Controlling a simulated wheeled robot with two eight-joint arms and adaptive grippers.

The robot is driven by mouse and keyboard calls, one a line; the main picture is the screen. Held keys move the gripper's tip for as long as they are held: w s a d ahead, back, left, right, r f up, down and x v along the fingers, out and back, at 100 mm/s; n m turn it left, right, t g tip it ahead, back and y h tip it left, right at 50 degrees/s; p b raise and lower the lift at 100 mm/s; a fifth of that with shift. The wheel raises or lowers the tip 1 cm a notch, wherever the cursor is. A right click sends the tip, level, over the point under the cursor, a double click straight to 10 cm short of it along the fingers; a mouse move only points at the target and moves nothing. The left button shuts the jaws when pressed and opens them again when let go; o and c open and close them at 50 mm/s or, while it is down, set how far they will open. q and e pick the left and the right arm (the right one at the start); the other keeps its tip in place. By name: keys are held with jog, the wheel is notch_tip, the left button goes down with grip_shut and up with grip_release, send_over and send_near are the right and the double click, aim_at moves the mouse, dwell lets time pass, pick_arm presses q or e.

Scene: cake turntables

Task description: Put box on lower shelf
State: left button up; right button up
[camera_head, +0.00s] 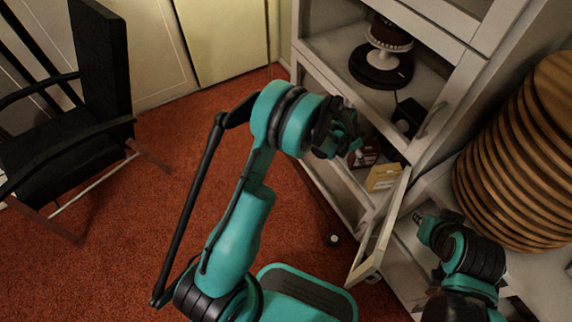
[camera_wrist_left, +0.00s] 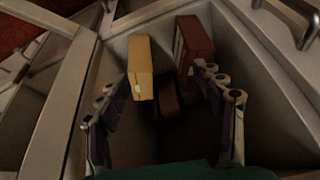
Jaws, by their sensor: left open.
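My left gripper (camera_head: 345,138) is open and empty in front of the white cabinet. In the left wrist view, its fingers (camera_wrist_left: 165,115) are spread, pointing into a cabinet compartment. A yellow box (camera_head: 383,176) stands in that compartment; it also shows in the left wrist view (camera_wrist_left: 140,68), just beyond the left finger. A darker brown box (camera_wrist_left: 193,45) stands to its right, and it shows partly in the head view (camera_head: 366,154). A small dark brown item (camera_wrist_left: 166,95) lies between them. My right gripper (camera_head: 422,228) is at the lower right, its fingers too unclear to read.
An open cabinet door (camera_head: 380,235) juts out below the compartment. The shelf above holds a black turntable (camera_head: 380,68) with a cake (camera_head: 391,34) on a stand. Stacked wooden discs (camera_head: 520,160) are at the right. A black chair (camera_head: 75,110) stands left; red carpet lies between.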

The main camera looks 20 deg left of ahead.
pick_arm(q)
jog(key=s+a+r+n+t, duration=0.1)
jog(key=s+a+r, duration=0.2)
jog(key=r, duration=0.3)
jog(key=s+a+r+n+y, duration=0.1)
jog(key=s+a+r+n, duration=0.1)
jog(key=s+r, duration=0.35)
jog(key=s+a+r+n+t, duration=0.1)
jog(key=s+a+r, duration=0.15)
jog(key=r, duration=0.55)
jog(key=s+a+r+n+t+y, duration=0.1)
jog(key=s+a, duration=0.3)
jog(key=s, duration=0.5)
jog(key=s+a+r+n+y, duration=0.1)
jog(key=s+a+r+n, duration=0.2)
jog(key=s, duration=0.6)
jog(key=shift+s+a+n+t, duration=0.3)
jog(key=shift+a+n+t, duration=0.1)
jog(key=shift+n, duration=0.1)
